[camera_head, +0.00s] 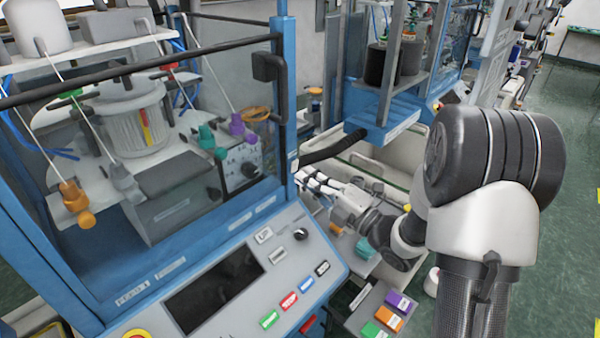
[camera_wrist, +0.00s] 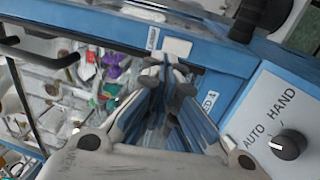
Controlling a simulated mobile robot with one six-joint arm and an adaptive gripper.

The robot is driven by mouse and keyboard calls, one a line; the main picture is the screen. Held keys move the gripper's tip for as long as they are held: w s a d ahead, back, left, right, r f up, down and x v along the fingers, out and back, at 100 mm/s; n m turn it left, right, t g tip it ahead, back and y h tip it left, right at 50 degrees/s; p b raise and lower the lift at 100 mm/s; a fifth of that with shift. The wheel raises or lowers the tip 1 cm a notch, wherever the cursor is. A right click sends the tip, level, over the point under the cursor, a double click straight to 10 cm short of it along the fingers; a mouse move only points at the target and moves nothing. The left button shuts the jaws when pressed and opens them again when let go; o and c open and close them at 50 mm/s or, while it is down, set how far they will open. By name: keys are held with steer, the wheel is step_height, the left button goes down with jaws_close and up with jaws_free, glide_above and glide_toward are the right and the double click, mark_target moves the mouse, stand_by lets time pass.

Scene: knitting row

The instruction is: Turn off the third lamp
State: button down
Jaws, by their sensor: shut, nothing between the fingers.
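My gripper (camera_head: 312,180) reaches in from the right, past the right side of the near knitting machine. In the wrist view its fingers (camera_wrist: 167,68) are together and empty. Their tips are in front of a blue machine rail (camera_wrist: 120,32). A white square plate (camera_wrist: 176,46) sits on that rail just beyond the tips; I cannot tell whether they touch it. A small label is beside the plate, and another, partly hidden by the fingers, is on the rail. I cannot tell which part is the third lamp or its switch, nor whether it is lit.
A grey panel with an AUTO/HAND knob (camera_wrist: 287,145) is right of my fingers. The near machine has a control panel (camera_head: 235,275) with a dark screen and coloured buttons. Coloured boxes (camera_head: 389,318) stand at the lower right. Green floor (camera_head: 560,110) is open at the far right.

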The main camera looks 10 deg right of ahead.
mark_target(295, 166)
steer(key=shift+x, duration=1.6)
steer(key=shift+w+a+r+g+p, duration=0.2)
steer(key=shift+r+g+p, duration=0.1)
steer(key=shift+r+p, duration=0.1)
steer(key=shift+f+h, duration=0.15)
steer(key=shift+h, duration=0.15)
steer(key=shift+f, duration=0.1)
